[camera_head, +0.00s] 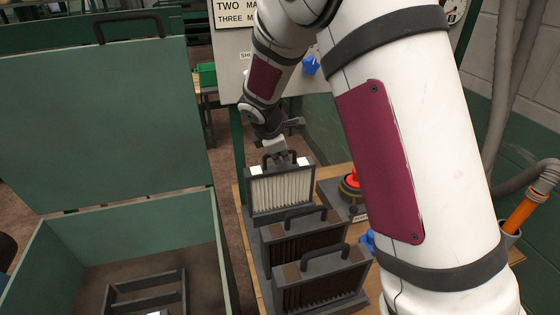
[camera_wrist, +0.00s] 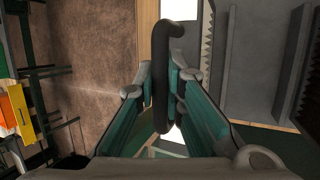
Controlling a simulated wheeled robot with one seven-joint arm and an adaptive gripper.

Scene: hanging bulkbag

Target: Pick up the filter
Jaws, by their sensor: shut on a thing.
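A filter (camera_head: 282,190) with pale pleats in a dark grey frame is upright at the far end of a row in the head view. My gripper (camera_head: 279,157) is above it and shut on its dark top handle. In the wrist view the handle (camera_wrist: 164,100) runs between the two fingers of my gripper (camera_wrist: 160,72). Two filters with dark brown pleats, a middle one (camera_head: 300,243) and a near one (camera_head: 328,287), stand in front of it. I cannot tell whether the held filter's lower edge touches its support.
An open green box (camera_head: 218,250) with a raised lid (camera_head: 110,130) is at left; a dark slotted rack (camera_head: 146,285) lies inside. A red button (camera_head: 352,181) is right of the filters. An orange tool (camera_head: 523,213) and grey hose are at far right.

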